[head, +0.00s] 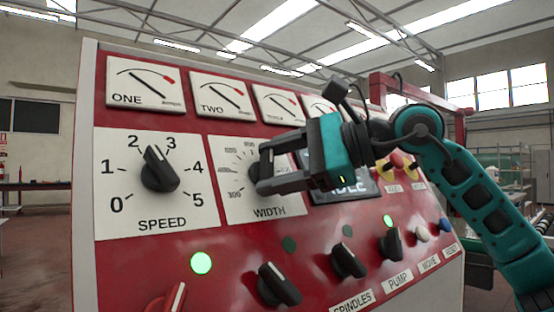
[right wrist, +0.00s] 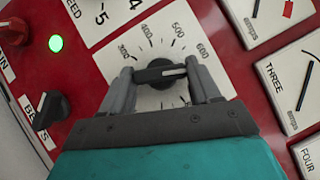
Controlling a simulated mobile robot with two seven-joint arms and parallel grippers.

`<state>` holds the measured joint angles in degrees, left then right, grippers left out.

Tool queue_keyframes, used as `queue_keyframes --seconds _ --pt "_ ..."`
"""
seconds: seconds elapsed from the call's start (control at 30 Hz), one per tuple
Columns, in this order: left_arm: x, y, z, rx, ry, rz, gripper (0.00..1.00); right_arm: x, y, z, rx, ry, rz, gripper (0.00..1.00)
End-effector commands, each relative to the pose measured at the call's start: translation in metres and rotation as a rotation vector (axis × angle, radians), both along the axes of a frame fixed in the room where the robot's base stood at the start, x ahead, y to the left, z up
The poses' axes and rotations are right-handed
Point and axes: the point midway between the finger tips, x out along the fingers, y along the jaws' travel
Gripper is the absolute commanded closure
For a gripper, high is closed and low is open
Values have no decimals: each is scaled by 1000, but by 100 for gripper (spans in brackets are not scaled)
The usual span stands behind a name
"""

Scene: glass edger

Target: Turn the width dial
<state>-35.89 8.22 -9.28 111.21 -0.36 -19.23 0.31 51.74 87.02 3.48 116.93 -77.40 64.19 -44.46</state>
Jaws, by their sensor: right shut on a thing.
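The width dial is a black knob with a white pointer line, on a white scale plate (head: 236,200) marked WIDTH on the red panel. In the head view my right gripper (head: 262,174) reaches in from the right and hides most of the knob. In the right wrist view the width dial (right wrist: 160,75) sits between the two grey fingers of my right gripper (right wrist: 162,85), which are shut on it. Its white line lies toward the right finger in that view, on the side of the higher numbers. My left gripper is not in view.
The speed dial (head: 160,170) is left of the width plate. Gauges (head: 144,84) run along the top of the panel. Below are several black knobs (head: 280,284) and a lit green lamp (head: 201,263). My right arm covers part of a dark display (head: 352,190).

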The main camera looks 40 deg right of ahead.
Motion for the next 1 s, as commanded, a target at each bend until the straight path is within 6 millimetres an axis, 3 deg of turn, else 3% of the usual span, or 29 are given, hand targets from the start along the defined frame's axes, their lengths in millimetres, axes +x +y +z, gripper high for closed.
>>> queue_keyframes --seconds 0.47,0.5,0.73,1.0 --pt "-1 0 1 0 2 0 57 0 0 0 -14 0 7 69" --pt "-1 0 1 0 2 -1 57 0 0 0 -14 0 7 36" --pt "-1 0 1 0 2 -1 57 0 0 0 -14 0 6 13" --pt "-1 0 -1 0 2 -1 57 -1 -1 0 -13 0 6 13"
